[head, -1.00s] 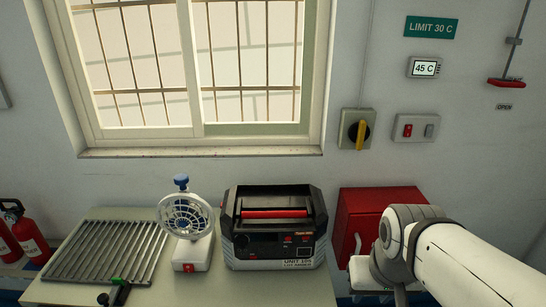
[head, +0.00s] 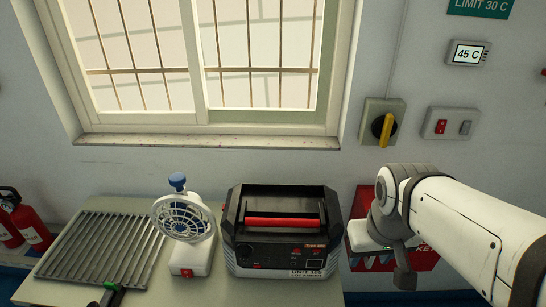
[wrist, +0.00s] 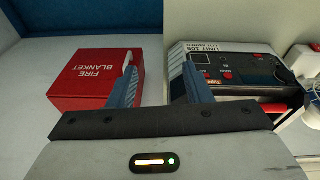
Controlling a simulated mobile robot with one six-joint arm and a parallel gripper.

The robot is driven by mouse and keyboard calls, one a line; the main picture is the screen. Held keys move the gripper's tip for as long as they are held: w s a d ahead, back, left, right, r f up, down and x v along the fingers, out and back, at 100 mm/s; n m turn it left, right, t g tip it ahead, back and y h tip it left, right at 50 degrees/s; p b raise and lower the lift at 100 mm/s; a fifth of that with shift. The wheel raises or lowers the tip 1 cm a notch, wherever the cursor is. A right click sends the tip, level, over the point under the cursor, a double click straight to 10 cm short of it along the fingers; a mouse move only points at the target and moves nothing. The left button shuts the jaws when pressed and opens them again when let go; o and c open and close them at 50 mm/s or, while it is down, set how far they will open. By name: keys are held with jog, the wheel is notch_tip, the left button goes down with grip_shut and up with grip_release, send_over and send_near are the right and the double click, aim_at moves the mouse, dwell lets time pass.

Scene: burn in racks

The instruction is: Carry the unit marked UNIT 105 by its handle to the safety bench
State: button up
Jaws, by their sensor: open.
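The unit marked UNIT 105 (head: 283,270) is a black and white case with a red handle bar (head: 284,221) across its top. It stands upright on the bench top, right of the fan. In the head view my arm is right of the unit, apart from the handle; the fingertips are not clear there. I cannot identify the safety bench.
A white fan (head: 186,225) stands close left of the unit, and a slatted metal rack (head: 100,250) lies further left. A red fire blanket box (wrist: 92,78) is left of my gripper in the wrist view. Fire extinguishers (head: 28,222) stand at far left. A rotary switch (head: 382,124) is on the wall.

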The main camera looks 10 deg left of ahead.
jog(key=w+a+r+n+g+h+p, duration=0.1)
jog(key=w+a+r+n+p, duration=0.2)
jog(key=w+a+n, duration=0.15)
jog(key=n+t+h+p, duration=0.1)
jog(key=n+h+p, duration=0.3)
jog(key=n, duration=0.8)
send_near(277, 221)
jog(key=d, duration=0.1)
jog(key=shift+y, duration=0.4)
jog(key=p+x, duration=0.1)
jog(key=x, duration=0.7)
jog(key=shift+w+f, duration=0.1)
jog(key=shift+f, duration=0.05)
jog(key=shift+c, duration=0.4)
